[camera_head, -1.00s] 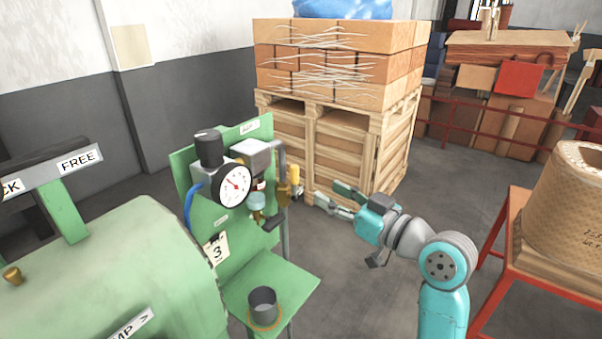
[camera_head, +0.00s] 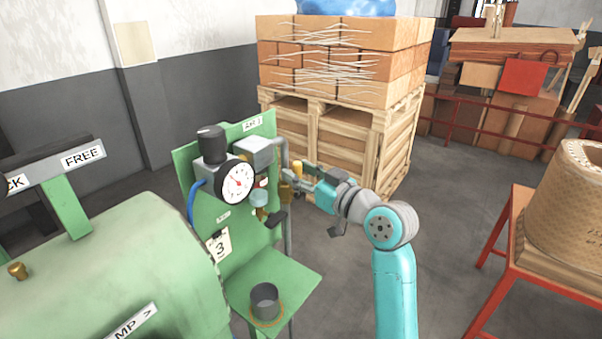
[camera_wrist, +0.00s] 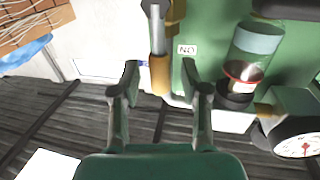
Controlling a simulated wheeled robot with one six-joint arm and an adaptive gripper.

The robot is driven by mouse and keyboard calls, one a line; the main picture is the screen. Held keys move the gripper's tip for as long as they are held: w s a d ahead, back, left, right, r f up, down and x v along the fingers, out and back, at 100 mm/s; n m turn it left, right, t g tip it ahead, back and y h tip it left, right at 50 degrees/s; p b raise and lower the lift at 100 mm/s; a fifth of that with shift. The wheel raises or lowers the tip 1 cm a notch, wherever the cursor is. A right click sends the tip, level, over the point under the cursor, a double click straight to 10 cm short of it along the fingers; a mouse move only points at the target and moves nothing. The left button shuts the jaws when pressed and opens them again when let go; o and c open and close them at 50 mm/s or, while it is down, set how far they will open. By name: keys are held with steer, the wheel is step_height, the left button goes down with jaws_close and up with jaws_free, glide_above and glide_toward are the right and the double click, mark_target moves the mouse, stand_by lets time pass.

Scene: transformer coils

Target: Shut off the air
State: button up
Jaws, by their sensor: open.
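The air unit is on a green panel (camera_head: 262,140) at the left. A brass valve (camera_head: 286,190) sits on the grey pipe at the panel's right edge, with a yellow handle (camera_head: 297,169) standing up beside it. My gripper (camera_head: 297,182) is open at the valve, its fingers pointing left toward it. I cannot tell whether a finger touches the handle. The gauge (camera_head: 237,182) has a white dial and a red needle.
A black-topped regulator (camera_head: 210,145) and a clear bowl (camera_wrist: 245,60) sit close to the valve. A small green shelf (camera_head: 290,275) with a grey cup (camera_head: 264,301) is below. A wooden pallet stack (camera_head: 345,140) stands behind. Floor to the right is free up to a red stand (camera_head: 500,245).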

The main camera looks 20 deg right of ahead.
jaws_close()
steer(key=shift+d, duration=0.1)
steer(key=w+d+f+m+g+y, duration=0.1)
steer(key=w+d+f+m+g, duration=0.2)
steer(key=m, duration=1.2)
steer(key=shift+w+d+f+m+g+y, duration=0.3)
steer(key=shift+w+d+f+m, duration=0.15)
steer(key=shift+d+f, duration=0.9)
steer(key=shift+a+f, duration=0.2)
steer(key=shift+f, duration=0.05)
jaws_free()
